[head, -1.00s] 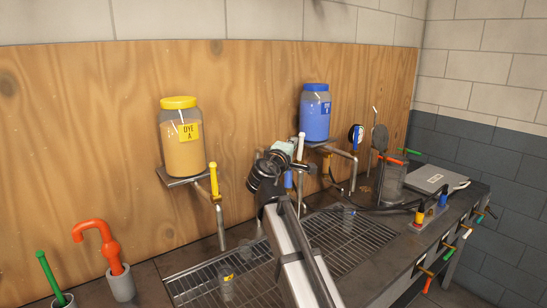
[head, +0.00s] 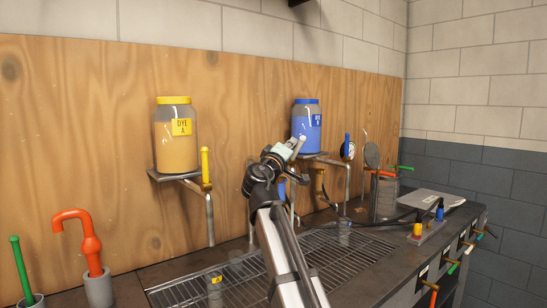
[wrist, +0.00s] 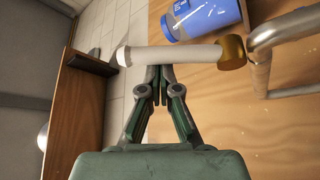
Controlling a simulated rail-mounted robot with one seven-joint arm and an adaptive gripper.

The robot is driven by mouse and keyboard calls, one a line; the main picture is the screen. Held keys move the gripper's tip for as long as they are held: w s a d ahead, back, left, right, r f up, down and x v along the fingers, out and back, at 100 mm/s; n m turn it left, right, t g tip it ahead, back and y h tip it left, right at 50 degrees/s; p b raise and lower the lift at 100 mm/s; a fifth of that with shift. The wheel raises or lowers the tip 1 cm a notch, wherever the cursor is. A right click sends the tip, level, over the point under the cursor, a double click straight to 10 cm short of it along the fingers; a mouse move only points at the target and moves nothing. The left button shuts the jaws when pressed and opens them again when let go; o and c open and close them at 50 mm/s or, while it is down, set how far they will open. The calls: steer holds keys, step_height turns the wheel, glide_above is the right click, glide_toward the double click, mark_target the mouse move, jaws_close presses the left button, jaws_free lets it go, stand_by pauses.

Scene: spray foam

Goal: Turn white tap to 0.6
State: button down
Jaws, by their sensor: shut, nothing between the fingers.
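The white tap handle (wrist: 175,55) runs nearly level across the wrist view, with its brass joint (wrist: 232,52) at the right end, beside a bent metal pipe (wrist: 262,70). My gripper (wrist: 160,72) is shut and empty, its fingertips close under the middle of the white handle. Whether they touch cannot be told for sure. In the head view my gripper (head: 287,150) is in front of the blue dye jar (head: 306,126), with a pale handle end (head: 300,142) beside it. My arm hides most of the tap there.
A metal grate (head: 235,272) lies below. An orange hooked tool (head: 88,240) stands at the far left. Wood panel (head: 100,130) backs the bench.

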steer(key=shift+s+d+f+b, duration=0.1)
steer(key=shift+s+d+b, duration=0.1)
steer(key=shift+b, duration=0.25)
stand_by(0.5)
